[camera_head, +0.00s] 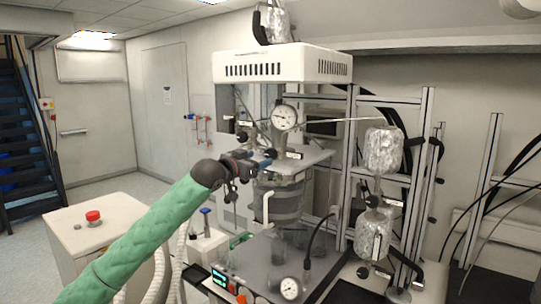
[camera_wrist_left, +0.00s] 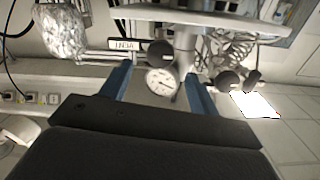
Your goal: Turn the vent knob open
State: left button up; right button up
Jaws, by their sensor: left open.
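The vent knob is a dark round knob (camera_wrist_left: 160,48) beside a white label that reads VENT upside down (camera_wrist_left: 124,44) in the left wrist view. In the head view the label (camera_head: 294,155) sits on the reactor's upper front; the knob there is mostly hidden by my gripper. My left gripper (camera_head: 260,159) reaches in from the left in front of the reactor head, its blue fingers apart and empty. In the wrist view the fingers (camera_wrist_left: 157,74) stand to either side, with the knob centred just past the tips. I cannot tell whether they touch it. My right gripper is not seen.
A pressure gauge (camera_head: 285,117) stands above the knob area. A second dark knob (camera_wrist_left: 228,81) lies right of the fingers in the wrist view. Foil-wrapped vessels (camera_head: 382,150) hang at the right. A white cabinet with a red button (camera_head: 93,216) stands at the left.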

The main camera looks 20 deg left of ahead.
aim_at(270, 155)
pick_arm(q)
jog(key=shift+w+d+r+p, duration=0.2)
jog(key=shift+w+p, duration=0.1)
jog(key=shift+w, duration=0.15)
jog(key=shift+w+d+r+p, duration=0.1)
jog(key=shift+w+d+p, duration=0.1)
jog(key=shift+w+p, duration=0.15)
jog(key=p+x, duration=0.2)
jog(key=x, duration=0.2)
jog(key=shift+w+a+f, duration=0.1)
jog(key=shift+w, duration=0.1)
jog(key=shift+w+d+f+p, duration=0.2)
jog(key=shift+w+d+p, duration=0.05)
jog(key=shift+w+p, duration=0.25)
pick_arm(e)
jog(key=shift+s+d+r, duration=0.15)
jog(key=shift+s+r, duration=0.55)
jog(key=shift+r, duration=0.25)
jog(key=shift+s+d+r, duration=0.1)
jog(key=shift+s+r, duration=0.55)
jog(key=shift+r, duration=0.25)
pick_arm(q)
jog(key=shift+c, duration=0.2)
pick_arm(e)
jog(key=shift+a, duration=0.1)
pick_arm(q)
jog(key=c, duration=0.9)
